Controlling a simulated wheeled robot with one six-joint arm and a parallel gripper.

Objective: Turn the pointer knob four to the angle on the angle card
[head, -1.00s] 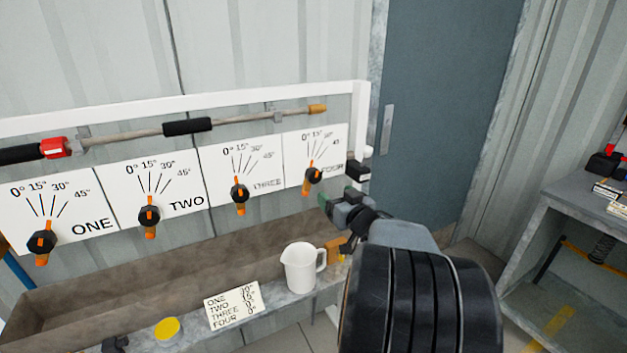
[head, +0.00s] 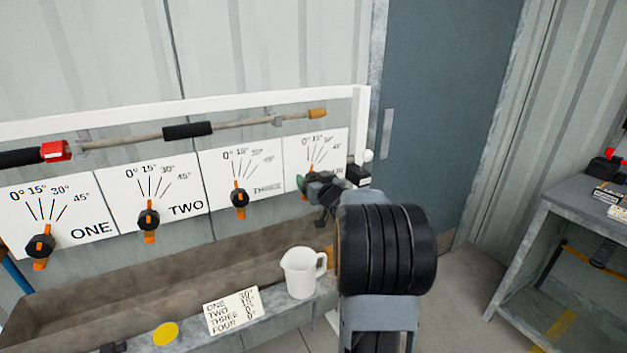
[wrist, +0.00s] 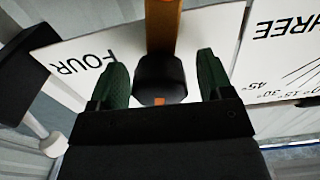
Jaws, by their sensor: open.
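Pointer knob four, a black hub with an orange pointer (head: 311,168), is on the rightmost dial plate (head: 291,165); my gripper hides most of it in the head view. In the wrist view the black hub (wrist: 160,76) sits between the two green fingers of my open gripper (wrist: 161,72), with a gap on each side. My gripper (head: 308,186) is in front of knob four in the head view. The angle card (head: 231,310) lies on the ledge below; its FOUR line appears to read 0°. The exact pointer angle is hard to tell.
Knobs one (head: 40,247), two (head: 149,217) and three (head: 239,197) are along the panel to the left. A white jug (head: 300,272) and a yellow disc (head: 165,333) stand on the ledge. A black block (head: 357,175) with a white knob adjoins plate four.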

